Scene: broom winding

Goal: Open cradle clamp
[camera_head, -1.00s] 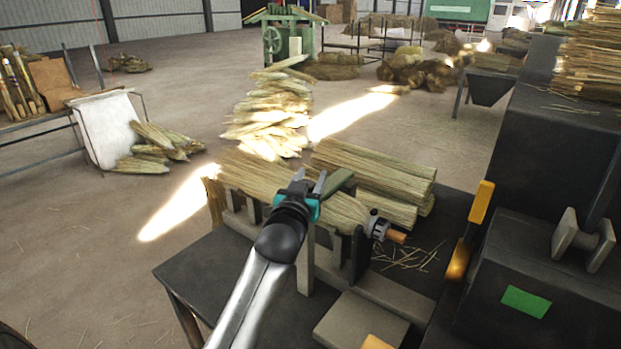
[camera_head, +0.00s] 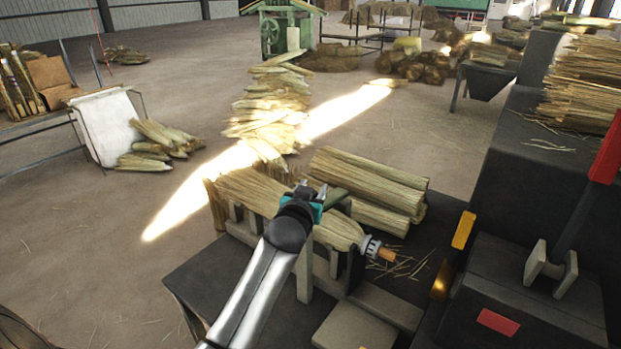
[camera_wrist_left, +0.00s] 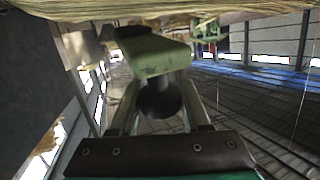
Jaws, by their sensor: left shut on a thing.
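The cradle (camera_head: 304,277) is a grey frame on the dark bench and holds a straw broom bundle (camera_head: 247,192). A metal collar and an orange-brown handle end (camera_head: 387,254) show at the bundle's near right end. The green clamp bar (camera_head: 334,198) lies over the bundle. My left gripper (camera_head: 312,190) is at the bar and shut on it. In the left wrist view the green bar (camera_wrist_left: 157,58) sits at the fingertips, with straw along the top edge. The gripper hides part of the bar and bundle. My right gripper is not in view.
More straw bundles (camera_head: 370,183) lie behind the cradle. At the right stands a dark machine (camera_head: 525,300) with a red panel (camera_head: 497,322), a red-handled lever (camera_head: 606,147) and yellow parts (camera_head: 463,230). A straw pile (camera_head: 268,105) stands on the floor beyond; floor to the left is open.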

